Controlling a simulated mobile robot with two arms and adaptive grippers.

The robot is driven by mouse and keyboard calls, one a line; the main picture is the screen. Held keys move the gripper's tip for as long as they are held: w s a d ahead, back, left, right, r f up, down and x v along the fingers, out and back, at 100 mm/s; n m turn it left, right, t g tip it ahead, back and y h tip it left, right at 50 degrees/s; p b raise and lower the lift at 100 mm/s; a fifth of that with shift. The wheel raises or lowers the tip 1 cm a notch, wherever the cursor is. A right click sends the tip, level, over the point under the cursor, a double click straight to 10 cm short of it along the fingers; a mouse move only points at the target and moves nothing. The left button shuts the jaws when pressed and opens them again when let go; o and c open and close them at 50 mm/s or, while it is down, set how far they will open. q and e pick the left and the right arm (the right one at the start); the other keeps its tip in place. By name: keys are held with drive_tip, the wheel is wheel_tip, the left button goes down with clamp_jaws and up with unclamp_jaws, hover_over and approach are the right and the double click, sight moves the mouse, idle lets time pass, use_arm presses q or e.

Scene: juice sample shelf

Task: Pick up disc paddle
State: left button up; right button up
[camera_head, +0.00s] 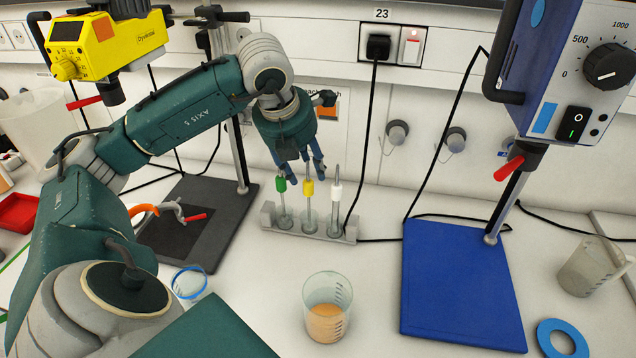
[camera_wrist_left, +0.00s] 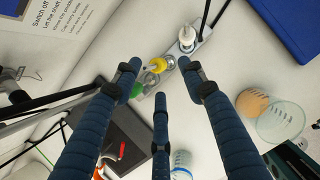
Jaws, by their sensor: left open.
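A grey rack (camera_head: 350,235) holds three upright stirring paddles in a row. They are the green-collared paddle (camera_head: 281,186), the yellow-collared paddle (camera_head: 308,188) and the white-collared paddle (camera_head: 336,192). I cannot tell which is the disc paddle. My left gripper (camera_head: 303,172) is open, pointing down above the green and yellow ones. In the left wrist view the yellow collar (camera_wrist_left: 156,64) shows between the spread fingers (camera_wrist_left: 160,74), with the green collar (camera_wrist_left: 137,90) near the left finger and the white collar (camera_wrist_left: 187,40) farther off. No paddle is visibly gripped. My right gripper is out of view.
A beaker of orange juice (camera_head: 327,310) stands in front of the rack. A blue stirrer base (camera_head: 460,285) lies right, with its blue motor (camera_head: 570,70) above. A dark stand base (camera_head: 225,225) lies left under a yellow stirrer (camera_head: 105,42). A jug (camera_head: 590,268) stands far right.

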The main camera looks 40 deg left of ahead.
sight(306, 183)
use_arm(q)
drive_tip(key=b+x, duration=0.1)
drive_tip(key=x, duration=0.2)
drive_tip(key=shift+s+a+f+b, duration=0.1)
drive_tip(key=shift+s+f+b, duration=0.25)
drive_tip(key=shift+f, duration=0.15)
drive_tip(key=shift+w+f, duration=0.3)
drive_tip(key=shift+w, duration=0.05)
drive_tip(key=b+x, duration=0.1)
drive_tip(key=x, duration=0.1)
drive_tip(key=b+x, duration=0.1)
drive_tip(key=x, duration=0.1)
drive_tip(key=shift+s+a+f+b, duration=0.15)
drive_tip(key=shift+s+a+b, duration=0.1)
drive_tip(key=shift+b, duration=0.1)
drive_tip(key=shift+w+a+f, duration=0.1)
drive_tip(key=shift+w+f, duration=0.05)
drive_tip(key=shift+f, duration=0.15)
drive_tip(key=shift+w, duration=0.15)
clamp_jaws()
